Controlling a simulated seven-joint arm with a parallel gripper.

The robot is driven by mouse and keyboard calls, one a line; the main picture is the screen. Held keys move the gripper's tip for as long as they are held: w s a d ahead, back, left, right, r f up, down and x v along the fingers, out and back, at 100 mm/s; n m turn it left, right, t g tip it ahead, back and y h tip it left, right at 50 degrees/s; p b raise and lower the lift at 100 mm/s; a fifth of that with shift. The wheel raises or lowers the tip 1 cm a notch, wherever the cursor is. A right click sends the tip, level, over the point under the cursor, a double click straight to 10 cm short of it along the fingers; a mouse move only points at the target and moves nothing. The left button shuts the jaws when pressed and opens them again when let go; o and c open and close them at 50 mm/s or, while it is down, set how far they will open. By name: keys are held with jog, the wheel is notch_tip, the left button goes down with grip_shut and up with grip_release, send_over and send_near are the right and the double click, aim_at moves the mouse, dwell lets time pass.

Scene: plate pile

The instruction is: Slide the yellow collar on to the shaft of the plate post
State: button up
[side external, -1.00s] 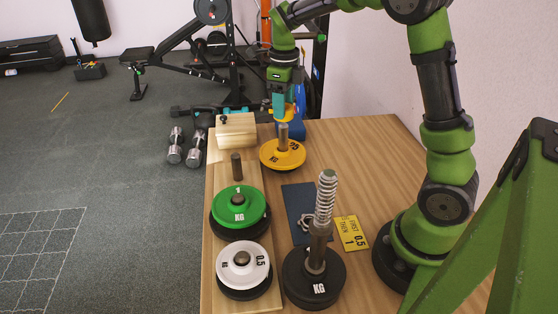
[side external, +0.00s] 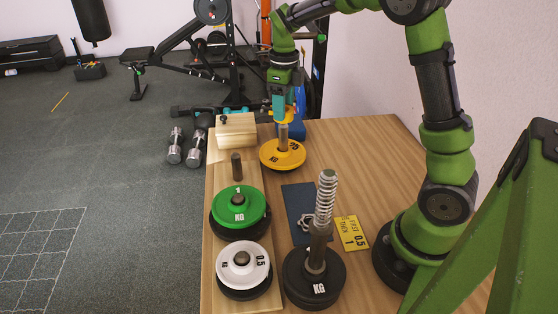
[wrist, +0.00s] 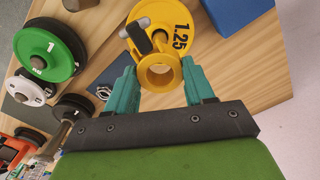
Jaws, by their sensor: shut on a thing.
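My gripper (side external: 281,108) is shut on the yellow collar (wrist: 144,76), with one teal finger on each side of its ring in the wrist view. The collar shows only partly in the side view, just above the grey shaft (side external: 283,131) that rises through the yellow 1.25 plate (side external: 270,156). The exact height gap is hard to tell.
A black-based post with a spring (side external: 325,200) stands at the front. Green (side external: 250,196) and white (side external: 232,273) plates sit on a wooden board to the left. A wooden block (side external: 236,130) and a blue block (wrist: 238,10) are near the far edge. A yellow card (side external: 351,234) lies flat.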

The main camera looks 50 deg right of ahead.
aim_at(284, 136)
jog(key=shift+f, duration=1.7)
jog(key=shift+f, duration=0.1)
jog(key=shift+f, duration=1.9)
jog(key=shift+f, duration=0.15)
jog(key=shift+f, duration=1.05)
jog(key=o, duration=1.2)
jog(key=shift+r, duration=0.1)
